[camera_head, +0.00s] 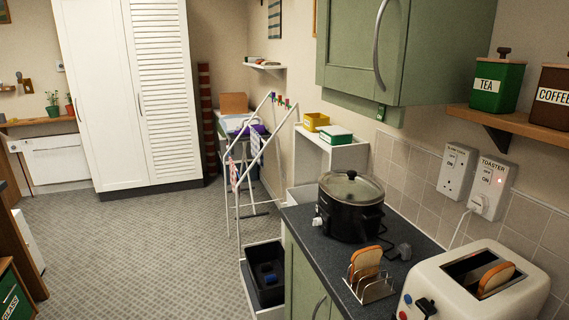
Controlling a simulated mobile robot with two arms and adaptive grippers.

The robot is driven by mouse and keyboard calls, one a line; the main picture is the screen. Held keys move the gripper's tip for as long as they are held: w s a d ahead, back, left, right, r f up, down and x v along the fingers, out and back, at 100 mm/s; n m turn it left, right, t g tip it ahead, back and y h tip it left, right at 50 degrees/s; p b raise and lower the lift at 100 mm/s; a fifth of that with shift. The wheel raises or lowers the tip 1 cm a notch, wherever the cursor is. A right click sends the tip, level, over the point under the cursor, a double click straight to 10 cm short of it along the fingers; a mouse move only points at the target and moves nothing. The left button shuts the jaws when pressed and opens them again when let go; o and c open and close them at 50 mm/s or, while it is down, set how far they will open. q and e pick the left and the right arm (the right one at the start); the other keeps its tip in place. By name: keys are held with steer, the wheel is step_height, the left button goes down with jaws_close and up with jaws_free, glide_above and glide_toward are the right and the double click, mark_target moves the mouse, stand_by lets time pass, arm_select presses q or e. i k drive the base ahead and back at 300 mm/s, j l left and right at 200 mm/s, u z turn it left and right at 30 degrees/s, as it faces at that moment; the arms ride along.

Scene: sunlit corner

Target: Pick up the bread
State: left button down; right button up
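One slice of bread (366,262) stands upright in a metal toast rack (379,292) on the dark countertop. Another slice of bread (496,278) sticks up out of a slot of the cream toaster (440,280) at the lower right. Neither of my grippers is in view, and nothing is touching either slice.
A black slow cooker (350,207) with a glass lid stands behind the rack on the countertop (305,229). A plug (403,251) with a cable lies beside it. A green wall cupboard (400,50) hangs above. The patterned floor (140,250) at the left is largely clear.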

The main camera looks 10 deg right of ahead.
mark_target(497, 276)
steer(key=z, duration=0.45)
steer(key=i+z, duration=0.1)
steer(key=z, duration=0.3)
steer(key=i+l+z, duration=0.1)
steer(key=z, duration=0.8)
steer(key=j+z, duration=0.35)
steer(key=j, duration=0.8)
steer(key=k, duration=0.05)
